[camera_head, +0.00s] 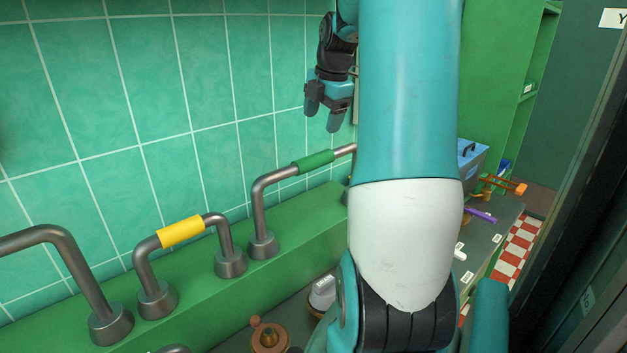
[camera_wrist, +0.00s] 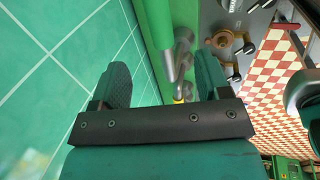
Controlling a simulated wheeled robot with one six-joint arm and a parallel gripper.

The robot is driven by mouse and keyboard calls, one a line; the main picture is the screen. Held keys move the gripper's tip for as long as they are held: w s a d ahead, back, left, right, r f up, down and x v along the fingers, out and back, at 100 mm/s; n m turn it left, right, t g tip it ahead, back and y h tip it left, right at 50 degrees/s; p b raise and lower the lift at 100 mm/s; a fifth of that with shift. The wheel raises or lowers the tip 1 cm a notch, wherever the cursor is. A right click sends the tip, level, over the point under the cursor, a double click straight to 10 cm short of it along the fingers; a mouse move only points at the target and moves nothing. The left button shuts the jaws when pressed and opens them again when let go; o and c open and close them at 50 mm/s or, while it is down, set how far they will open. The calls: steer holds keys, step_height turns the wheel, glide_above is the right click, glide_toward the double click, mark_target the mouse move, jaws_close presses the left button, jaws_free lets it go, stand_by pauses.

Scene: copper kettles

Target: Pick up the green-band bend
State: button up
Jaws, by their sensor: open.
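The green-band bend (camera_head: 313,162) is a grey pipe bend with a green sleeve on its level run. It stands on the green ledge by the tiled wall in the head view, its right end partly hidden behind my arm. My gripper (camera_head: 322,116) is above the green sleeve, apart from it, fingers pointing down and empty. In the wrist view my gripper (camera_wrist: 162,66) has its two fingers wide apart.
A yellow-band bend (camera_head: 181,232) stands left of the green one on the ledge (camera_head: 215,297), with a plain grey bend (camera_head: 62,245) further left. The tiled wall (camera_head: 215,90) is close behind. A copper-coloured part (camera_head: 268,336) and a blue box (camera_head: 470,165) are on the counter.

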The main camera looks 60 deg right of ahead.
mark_target(313, 157)
steer(key=p+x, duration=0.2)
steer(key=x, duration=0.8)
steer(key=shift+w+a+p, duration=0.1)
steer(key=shift+p, duration=0.25)
steer(key=shift+d+p+x, duration=0.2)
steer(key=shift+p+x, duration=0.55)
steer(key=shift+x, duration=0.55)
steer(key=shift+d+p+x, duration=0.2)
steer(key=shift+p+x, duration=0.5)
steer(key=shift+x, duration=0.65)
steer(key=shift+r, duration=0.15)
steer(key=c, duration=1.2)
steer(key=shift+r, duration=0.1)
step_height(313, 157, up, 10)
steer(key=b, duration=0.3)
